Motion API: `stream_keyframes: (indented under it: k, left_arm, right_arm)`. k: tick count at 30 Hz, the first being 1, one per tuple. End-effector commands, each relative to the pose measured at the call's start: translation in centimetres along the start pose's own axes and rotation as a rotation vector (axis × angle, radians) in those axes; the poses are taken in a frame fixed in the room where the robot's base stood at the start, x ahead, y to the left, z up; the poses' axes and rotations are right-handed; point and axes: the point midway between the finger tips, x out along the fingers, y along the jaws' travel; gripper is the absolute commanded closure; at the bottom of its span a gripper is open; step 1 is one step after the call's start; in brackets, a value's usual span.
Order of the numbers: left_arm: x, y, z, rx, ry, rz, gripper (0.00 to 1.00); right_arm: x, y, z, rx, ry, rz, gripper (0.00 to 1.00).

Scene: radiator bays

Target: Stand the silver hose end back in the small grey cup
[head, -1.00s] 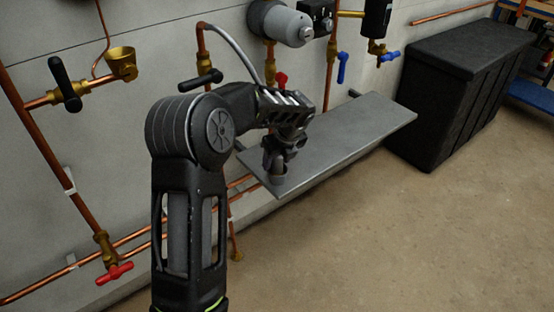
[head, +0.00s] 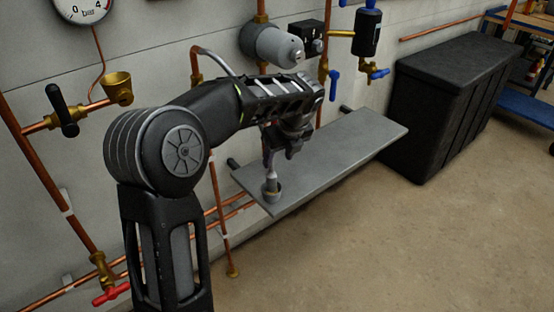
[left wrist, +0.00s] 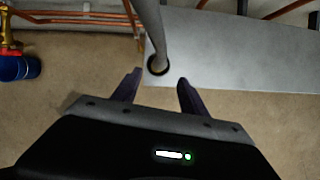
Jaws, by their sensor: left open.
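The small grey cup (head: 272,195) sits at the near left corner of the grey shelf. The silver hose end (head: 270,182) stands about upright in it, its lower part hidden by the cup. In the left wrist view the grey hose (left wrist: 149,22) runs down into the dark ring of the cup (left wrist: 158,66). My left gripper (head: 280,152) is above the cup, open and apart from the hose end. In the left wrist view its two fingers (left wrist: 159,80) are spread with nothing between them. My right gripper is not in view.
The shelf (head: 350,150) is otherwise bare. Copper pipes with valves, a gauge (head: 84,8) and a grey cylinder (head: 270,46) line the wall behind. A black chest (head: 450,105) stands at the right. The floor in front is clear.

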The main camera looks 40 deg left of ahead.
Motion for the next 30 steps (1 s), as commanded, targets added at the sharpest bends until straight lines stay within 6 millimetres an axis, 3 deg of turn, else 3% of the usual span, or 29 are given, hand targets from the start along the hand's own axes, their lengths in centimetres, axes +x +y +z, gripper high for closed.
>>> stream_keyframes:
  k: [24,28,30]
  left_arm:
    - [0.2,-0.1,-0.1,-0.002,0.002,-0.001,0.49]
    - [1.7,-0.8,-2.0,-0.034,0.035,-0.014,0.49]
    - [3.5,-1.7,-4.3,-0.082,0.077,-0.028,0.49]
  right_arm:
    - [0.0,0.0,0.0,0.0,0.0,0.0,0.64]
    - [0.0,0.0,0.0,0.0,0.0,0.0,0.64]
    - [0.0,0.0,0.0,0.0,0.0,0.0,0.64]
